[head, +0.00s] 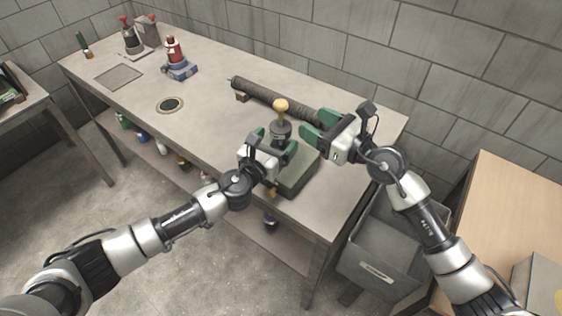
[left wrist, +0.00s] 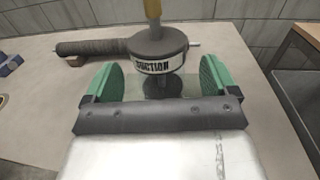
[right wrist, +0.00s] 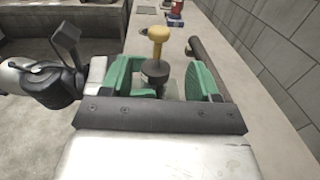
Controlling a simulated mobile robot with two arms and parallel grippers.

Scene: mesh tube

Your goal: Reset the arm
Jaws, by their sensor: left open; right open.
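My left gripper (head: 274,144) is open, its green fingers in front of a dark device with a yellow knob (head: 281,105) on a green base (head: 297,175). In the left wrist view the device, with a white band lettered "UCTION" (left wrist: 155,66), shows between and beyond the fingers; I cannot tell if they touch it. My right gripper (head: 312,128) is open on the device's right side. In the right wrist view the yellow knob (right wrist: 159,34) shows between its fingers. A dark mesh tube (head: 270,96) lies along the bench behind the device, its right end partly hidden by my right gripper.
The long workbench (head: 215,115) has a round hole (head: 170,104), a red and blue device (head: 176,60) and red-topped tools (head: 132,36) toward the far left. A grey bin (head: 380,250) stands below its right end, beside a wooden table (head: 505,215). A block wall runs behind.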

